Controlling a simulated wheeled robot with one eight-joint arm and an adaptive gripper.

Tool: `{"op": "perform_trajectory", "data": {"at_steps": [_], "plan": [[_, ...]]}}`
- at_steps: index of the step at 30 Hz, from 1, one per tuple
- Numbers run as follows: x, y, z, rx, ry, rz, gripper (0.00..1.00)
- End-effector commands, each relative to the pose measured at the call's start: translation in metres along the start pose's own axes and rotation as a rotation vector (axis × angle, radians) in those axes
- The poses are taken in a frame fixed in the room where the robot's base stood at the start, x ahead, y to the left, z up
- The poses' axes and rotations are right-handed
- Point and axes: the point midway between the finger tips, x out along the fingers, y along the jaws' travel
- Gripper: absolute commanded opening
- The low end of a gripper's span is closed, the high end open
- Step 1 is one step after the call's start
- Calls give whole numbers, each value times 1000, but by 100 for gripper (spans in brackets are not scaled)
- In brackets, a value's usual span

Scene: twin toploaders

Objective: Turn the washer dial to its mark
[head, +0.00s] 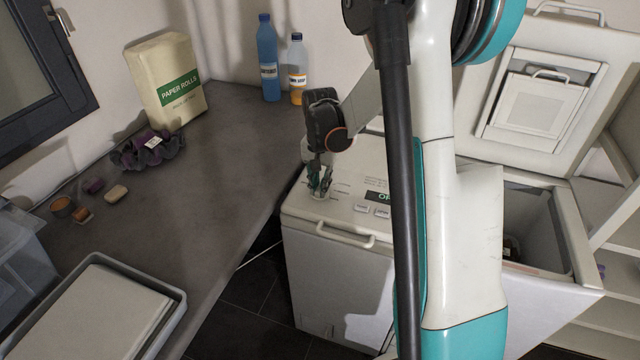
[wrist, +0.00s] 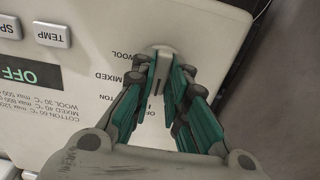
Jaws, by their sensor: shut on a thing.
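The washer dial (wrist: 155,76) is a pale knob with a raised grip bar and a dark line on it. In the wrist view it sits near the top edge of the panel, with the words WOOL, MIXED and COTTON to its left. My gripper (wrist: 162,82) has its green-padded fingers closed on both sides of the bar. In the head view my gripper (head: 319,178) points down onto the left end of the washer's panel (head: 340,206). The fingers hide most of the dial there. I cannot make out a separate mark.
The panel's dark OFF display (wrist: 28,75) and TEMP button (wrist: 51,35) lie beside the dial. Right of my arm, a toploader tub (head: 530,225) stands open under a raised lid (head: 540,95). A grey counter (head: 225,150) holds bottles (head: 268,60) and a paper rolls pack (head: 165,80).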

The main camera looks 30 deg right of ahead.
Motion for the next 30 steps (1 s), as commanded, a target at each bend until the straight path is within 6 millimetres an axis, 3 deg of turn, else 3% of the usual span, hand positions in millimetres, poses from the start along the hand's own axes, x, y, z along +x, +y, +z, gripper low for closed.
{"op": "perform_trajectory", "data": {"at_steps": [8, 9, 11, 23, 30], "plan": [[0, 0, 0, -1, 0, 0, 0], [0, 0, 0, -1, 0, 0, 21], [0, 0, 0, -1, 0, 0, 34], [-4, 0, 0, -1, 0, 0, 34], [-40, 0, 0, -1, 0, 0, 34]]}}
